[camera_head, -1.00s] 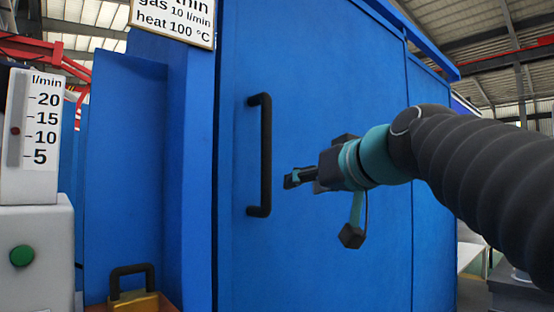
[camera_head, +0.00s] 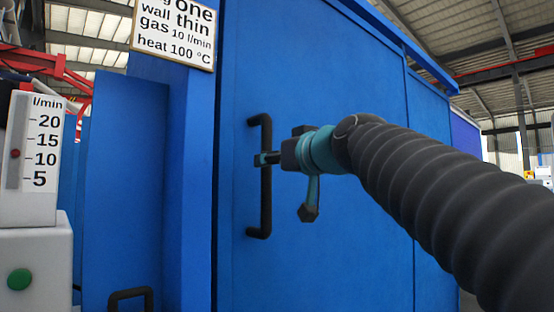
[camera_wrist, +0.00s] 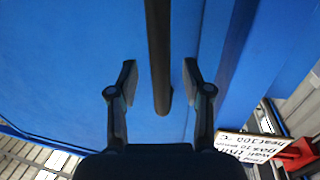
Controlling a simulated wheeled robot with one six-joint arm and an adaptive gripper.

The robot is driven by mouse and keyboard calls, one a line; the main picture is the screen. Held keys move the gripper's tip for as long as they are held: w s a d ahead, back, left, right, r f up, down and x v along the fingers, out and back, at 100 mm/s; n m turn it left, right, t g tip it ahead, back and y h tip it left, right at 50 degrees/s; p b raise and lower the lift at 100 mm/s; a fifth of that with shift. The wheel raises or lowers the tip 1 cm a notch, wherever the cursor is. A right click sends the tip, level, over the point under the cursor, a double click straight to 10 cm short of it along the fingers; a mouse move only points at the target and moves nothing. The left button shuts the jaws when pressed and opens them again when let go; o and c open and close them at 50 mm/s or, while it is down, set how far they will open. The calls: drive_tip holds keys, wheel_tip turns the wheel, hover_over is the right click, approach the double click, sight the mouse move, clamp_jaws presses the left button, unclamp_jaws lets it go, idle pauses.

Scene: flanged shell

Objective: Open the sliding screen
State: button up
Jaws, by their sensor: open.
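The sliding screen (camera_head: 320,90) is a large blue panel with a black vertical bar handle (camera_head: 265,205) near its left edge. In the head view the screen's left edge meets the blue frame, with no gap to be seen. My gripper (camera_head: 262,159) is at the upper half of the handle. In the wrist view my gripper (camera_wrist: 160,78) is open, with one finger on each side of the handle (camera_wrist: 158,50). A gap shows between each finger and the bar. How deep the bar sits between the fingers is hard to tell.
A sign (camera_head: 175,30) hangs on the frame above left. A grey flow gauge (camera_head: 32,150) with a green button (camera_head: 19,279) stands at far left. A dark handle (camera_head: 130,295) shows at the bottom. More blue panel (camera_head: 428,120) lies to the right.

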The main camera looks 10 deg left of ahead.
drive_tip(key=shift+x, duration=2)
clamp_jaws()
